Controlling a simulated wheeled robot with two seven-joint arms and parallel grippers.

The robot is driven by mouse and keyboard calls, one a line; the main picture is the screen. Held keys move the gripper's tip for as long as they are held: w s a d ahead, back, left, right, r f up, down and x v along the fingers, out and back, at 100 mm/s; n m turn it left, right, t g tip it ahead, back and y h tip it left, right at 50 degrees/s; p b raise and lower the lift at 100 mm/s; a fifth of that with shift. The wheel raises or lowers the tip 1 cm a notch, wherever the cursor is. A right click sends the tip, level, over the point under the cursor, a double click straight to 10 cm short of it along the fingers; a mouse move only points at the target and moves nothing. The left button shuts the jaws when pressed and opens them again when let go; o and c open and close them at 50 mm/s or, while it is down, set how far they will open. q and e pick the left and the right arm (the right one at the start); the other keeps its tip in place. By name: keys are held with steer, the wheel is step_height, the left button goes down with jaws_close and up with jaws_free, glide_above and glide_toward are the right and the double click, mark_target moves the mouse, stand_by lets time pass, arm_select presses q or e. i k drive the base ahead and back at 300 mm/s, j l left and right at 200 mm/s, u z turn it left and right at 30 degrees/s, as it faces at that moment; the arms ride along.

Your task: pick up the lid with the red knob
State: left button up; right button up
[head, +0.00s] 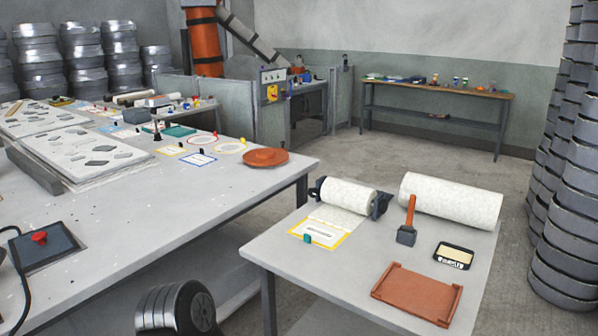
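A flat, dark square lid with a red knob (40,238) on top lies near the left edge of the picture, on the large grey table (190,225). Its whole top and its knob show. A black cable-like curve passes close to its left side. Neither of my grippers shows in the head view, and nothing is seen holding the lid.
An orange-brown round dish (264,158) sits at the large table's right end. White mould plates (85,150) lie farther back. The smaller table (285,250) holds white rolls (450,200), a mallet (407,232) and a brown tray (417,294). The tabletop right of the lid is clear.

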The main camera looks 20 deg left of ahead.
mark_target(36, 249)
steer(key=i+j+u, duration=0.15)
steer(key=i+u, duration=1.1)
steer(key=i+j, duration=0.25)
steer(key=i, duration=0.2)
steer(key=i+j+u, duration=0.15)
steer(key=i, duration=0.3)
